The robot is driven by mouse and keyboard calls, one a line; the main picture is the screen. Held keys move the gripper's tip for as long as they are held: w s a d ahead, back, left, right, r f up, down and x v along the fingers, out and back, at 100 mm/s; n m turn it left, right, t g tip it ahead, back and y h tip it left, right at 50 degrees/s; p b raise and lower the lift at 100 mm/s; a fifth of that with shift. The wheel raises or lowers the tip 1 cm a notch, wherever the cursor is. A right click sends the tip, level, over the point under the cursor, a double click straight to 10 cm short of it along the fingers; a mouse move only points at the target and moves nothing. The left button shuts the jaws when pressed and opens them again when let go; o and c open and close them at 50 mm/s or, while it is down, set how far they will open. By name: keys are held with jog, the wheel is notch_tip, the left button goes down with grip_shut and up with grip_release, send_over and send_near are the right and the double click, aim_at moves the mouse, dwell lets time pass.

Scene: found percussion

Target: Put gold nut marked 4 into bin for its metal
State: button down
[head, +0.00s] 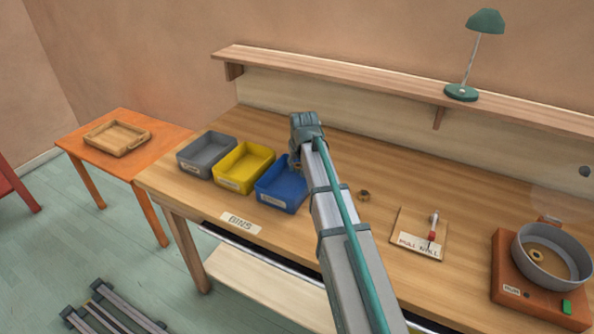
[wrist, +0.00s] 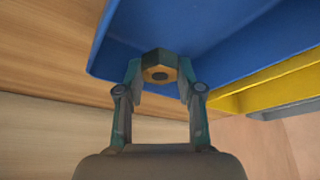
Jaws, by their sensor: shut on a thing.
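My gripper (wrist: 158,80) is shut on a gold hexagonal nut (wrist: 158,67), seen in the wrist view with its dark hole facing the camera. No number can be read on it. In the wrist view the nut overlaps the blue bin (wrist: 215,25); I cannot tell its height over the bin. In the head view my gripper (head: 295,158) is at the back right of the blue bin (head: 281,192), and the held nut is mostly hidden. The yellow bin (head: 237,182) and the grey bin (head: 195,169) stand to the left. Their front labels are too small to read.
Another nut (head: 363,195) lies on the workbench right of my arm. A wooden tray (head: 117,138) sits on the orange side table. A shelf (head: 360,85) runs behind.

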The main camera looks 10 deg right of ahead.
aim_at(297, 179)
jog(key=shift+w+f, duration=0.25)
jog(key=shift+f, duration=0.05)
jog(key=shift+w+a+f+p, duration=0.1)
jog(key=shift+f+p, duration=0.15)
jog(key=shift+f, duration=0.7)
jog(key=shift+w+a+f+p, duration=0.1)
jog(key=shift+f+p, duration=0.1)
jog(key=shift+f, duration=0.7)
jog(key=shift+d+f, duration=0.1)
jog(key=shift+f, duration=0.1)
jog(key=c, duration=1)
grip_release()
jog(key=shift+r, duration=0.2)
jog(key=b+v, duration=0.2)
jog(key=v, duration=1)
jog(key=shift+r, duration=0.1)
